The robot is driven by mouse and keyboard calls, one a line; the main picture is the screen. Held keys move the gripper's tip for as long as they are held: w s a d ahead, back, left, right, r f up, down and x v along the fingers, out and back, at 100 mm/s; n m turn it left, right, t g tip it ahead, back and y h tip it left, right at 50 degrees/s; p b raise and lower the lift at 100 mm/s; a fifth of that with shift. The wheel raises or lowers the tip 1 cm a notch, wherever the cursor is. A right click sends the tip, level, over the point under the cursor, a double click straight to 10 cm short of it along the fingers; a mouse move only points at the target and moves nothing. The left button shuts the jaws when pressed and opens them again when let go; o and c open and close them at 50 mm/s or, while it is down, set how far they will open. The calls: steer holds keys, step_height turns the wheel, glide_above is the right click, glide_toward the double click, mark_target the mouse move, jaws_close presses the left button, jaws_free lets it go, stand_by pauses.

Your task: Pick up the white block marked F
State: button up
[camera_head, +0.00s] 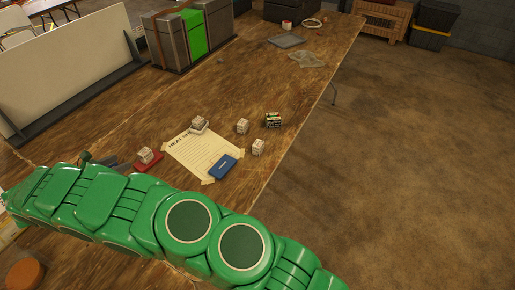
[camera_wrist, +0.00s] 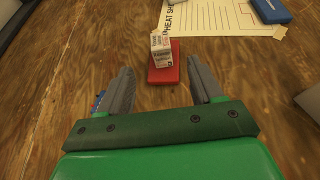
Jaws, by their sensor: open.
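Several small white blocks show in the head view, and I cannot read a letter F on any of them. One white block (camera_head: 146,154) stands on a red pad (camera_head: 155,163). Others are a block at the paper's top edge (camera_head: 199,122), a block on bare wood (camera_head: 242,126) and a nearer one (camera_head: 258,147). In the wrist view the block (camera_wrist: 160,46) stands at the far end of the red pad (camera_wrist: 164,70). My gripper (camera_wrist: 160,68) is open and empty, its fingers spread on either side of the pad, with the block ahead of the fingertips.
A taped heat sheet (camera_head: 203,152) lies right of the red pad with a blue card-like object (camera_head: 223,166) on it. A dark green-patterned box (camera_head: 273,120) stands near the table's right edge. Grey and green bins (camera_head: 197,35) stand farther back. The wood beyond the blocks is mostly clear.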

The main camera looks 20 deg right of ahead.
stand_by(0.3)
steer(key=shift+o, duration=1.3)
